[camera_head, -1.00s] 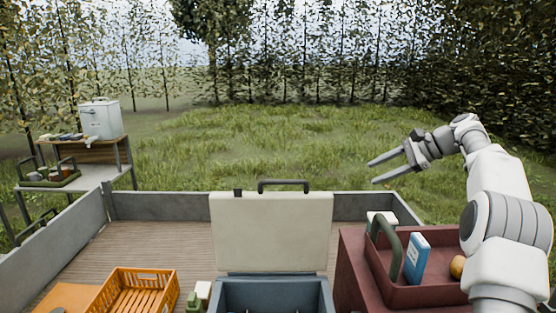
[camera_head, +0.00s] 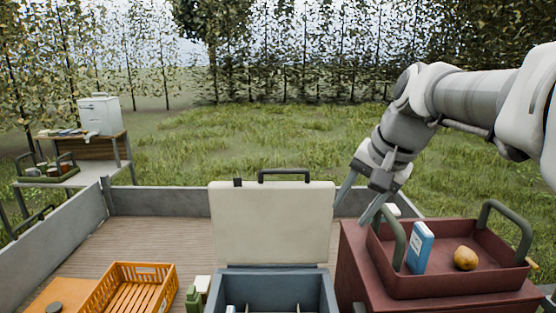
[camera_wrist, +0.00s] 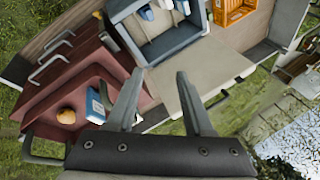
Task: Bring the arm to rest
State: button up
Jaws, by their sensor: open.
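My gripper (camera_head: 358,203) is open and empty. In the head view its fingers point down, close by the right edge of the raised cooler lid and behind the red tray. In the wrist view the two fingers of my gripper (camera_wrist: 158,105) are spread apart with nothing between them. My arm reaches in from the right edge of the head view, bent downward at the wrist.
The red tray (camera_head: 440,286) holds a blue-and-white box (camera_head: 419,248) and a yellow-brown pear (camera_head: 466,258). A cooler's pale lid (camera_head: 272,225) stands open. An orange crate (camera_head: 168,300) is at front left. A white container (camera_head: 99,115) stands on a table.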

jog(key=s+f+n+h+b, duration=0.1)
jog(key=s+f+n, duration=0.2)
jog(key=s+f, duration=0.3)
jog(key=s+f+n+t+h+b, duration=0.1)
jog(key=s+f+n, duration=0.2)
jog(key=s, duration=0.9)
notch_tip(320, 180, down, 3)
jog(key=shift+d+f+h, duration=0.1)
jog(key=shift+d+h, duration=0.2)
jog(key=shift+d, duration=0.05)
jog(key=shift+s+d, duration=0.1)
